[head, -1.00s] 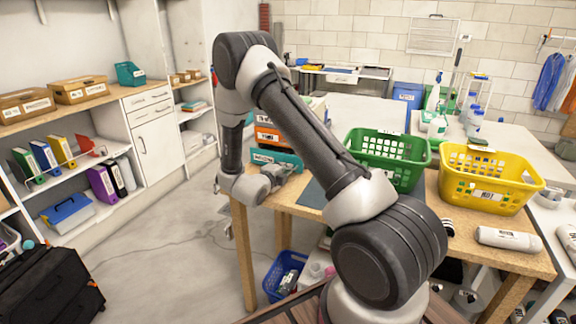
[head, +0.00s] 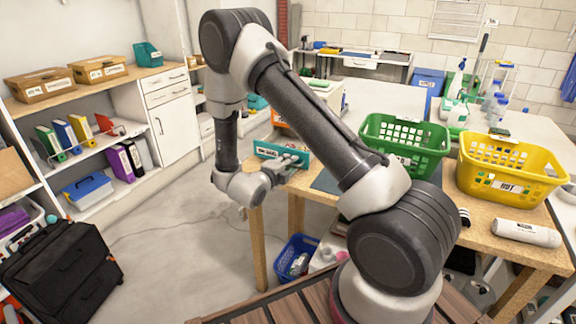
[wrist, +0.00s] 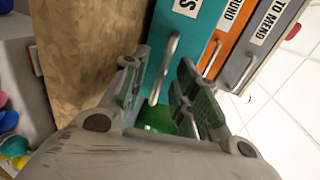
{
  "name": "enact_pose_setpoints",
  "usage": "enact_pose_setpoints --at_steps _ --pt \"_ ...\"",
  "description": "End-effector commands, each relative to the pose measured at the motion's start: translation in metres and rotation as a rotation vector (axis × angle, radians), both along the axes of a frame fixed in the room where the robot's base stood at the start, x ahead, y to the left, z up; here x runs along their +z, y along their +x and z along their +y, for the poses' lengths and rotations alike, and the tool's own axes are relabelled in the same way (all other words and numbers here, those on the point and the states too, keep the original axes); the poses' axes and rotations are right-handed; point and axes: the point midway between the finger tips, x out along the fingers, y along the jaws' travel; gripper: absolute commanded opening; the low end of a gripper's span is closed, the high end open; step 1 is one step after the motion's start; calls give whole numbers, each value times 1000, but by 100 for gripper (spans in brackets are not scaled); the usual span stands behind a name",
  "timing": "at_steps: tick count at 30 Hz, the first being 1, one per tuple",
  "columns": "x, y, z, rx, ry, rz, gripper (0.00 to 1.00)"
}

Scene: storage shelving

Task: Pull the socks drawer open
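The socks drawer is the teal one (head: 268,151) at the bottom of a stack on the wooden table; the visible end of its label (wrist: 186,6) reads "S". In the head view its front stands out from the stack, with small items showing behind it, so it looks partly open. Its metal bar handle (wrist: 165,68) shows in the wrist view. My gripper (head: 294,161) is at this front. In the wrist view my gripper (wrist: 160,75) is open, with a finger on each side of the handle and gaps between; contact cannot be told.
An orange drawer (wrist: 232,30) and a grey "TO MEND" drawer (wrist: 255,50) adjoin the teal one. Green (head: 430,160) and yellow (head: 515,190) baskets stand on the table to the right. A blue basket (head: 297,245) is on the floor below.

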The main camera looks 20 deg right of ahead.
Motion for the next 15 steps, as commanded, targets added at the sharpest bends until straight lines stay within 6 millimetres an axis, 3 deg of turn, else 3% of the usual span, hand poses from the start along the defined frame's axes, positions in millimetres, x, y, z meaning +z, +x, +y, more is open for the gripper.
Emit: enact_pose_setpoints --at_steps 8,15 --pt "2 -4 6 1 -1 -1 29" --pt "12 -33 44 5 -1 0 29"
